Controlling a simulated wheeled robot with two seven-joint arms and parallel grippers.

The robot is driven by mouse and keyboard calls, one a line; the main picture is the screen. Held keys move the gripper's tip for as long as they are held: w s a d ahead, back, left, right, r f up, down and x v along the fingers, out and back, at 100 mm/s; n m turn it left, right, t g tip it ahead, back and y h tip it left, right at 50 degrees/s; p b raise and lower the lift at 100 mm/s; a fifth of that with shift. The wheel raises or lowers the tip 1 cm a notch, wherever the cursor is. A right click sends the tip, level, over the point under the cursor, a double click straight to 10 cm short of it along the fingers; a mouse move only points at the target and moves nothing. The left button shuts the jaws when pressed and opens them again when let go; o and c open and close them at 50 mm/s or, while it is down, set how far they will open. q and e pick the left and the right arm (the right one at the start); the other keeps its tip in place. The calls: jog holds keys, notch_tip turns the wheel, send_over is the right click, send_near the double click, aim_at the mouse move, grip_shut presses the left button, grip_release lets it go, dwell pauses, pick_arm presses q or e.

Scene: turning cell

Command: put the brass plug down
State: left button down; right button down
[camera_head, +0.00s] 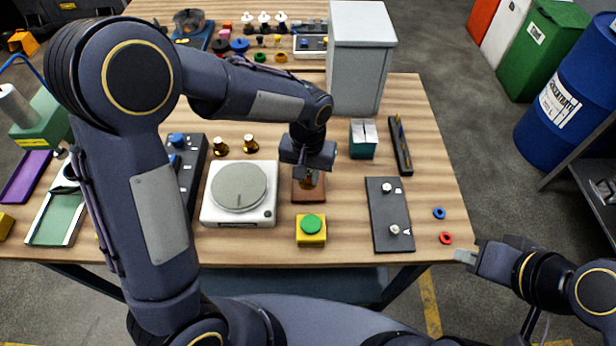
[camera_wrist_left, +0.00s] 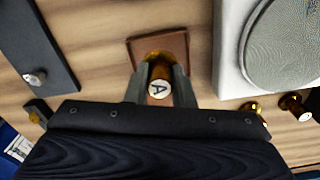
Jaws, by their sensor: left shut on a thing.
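The brass plug (camera_wrist_left: 158,72) has a white end marked "A" and sits between the two fingers of my left gripper (camera_wrist_left: 158,92). My left gripper (camera_head: 309,178) is shut on it over the brown square pad (camera_head: 300,194), behind the yellow box with the green button. The pad (camera_wrist_left: 178,42) also shows in the left wrist view, just beyond the plug. The plug looks roughly upright; I cannot tell whether it touches the pad. In the head view the fingers mostly hide it. My right gripper (camera_head: 465,257) is off the table's front right edge, its opening unclear.
Two brass plugs (camera_head: 250,145) stand behind the white round-topped device (camera_head: 268,210). The yellow button box (camera_head: 311,238) is in front of the pad. A dark plate with knobs (camera_head: 378,230), a green block (camera_head: 371,147) and a grey cabinet (camera_head: 354,75) stand nearby.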

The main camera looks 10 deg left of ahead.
aim_at(308, 182)
pick_arm(q)
jog(key=shift+w+f, duration=0.35)
jog(key=shift+f, duration=1.55)
jog(key=shift+f, duration=0.1)
jog(key=c, duration=1.2)
grip_release()
jog(key=shift+c, duration=0.2)
notch_tip(308, 182, up, 12)
jog(key=shift+r, duration=0.15)
jog(key=s+a+r+n+t+h, duration=0.1)
jog(key=s+a+r+t+h, duration=0.2)
jog(key=s+a, duration=0.55)
jog(key=s+a+n+t, duration=0.1)
jog(key=s+a+t, duration=0.1)
jog(key=s, duration=0.9)
jog(key=shift+a+t+h, duration=0.3)
jog(key=shift+a+h, duration=0.1)
jog(key=shift+a, duration=0.3)
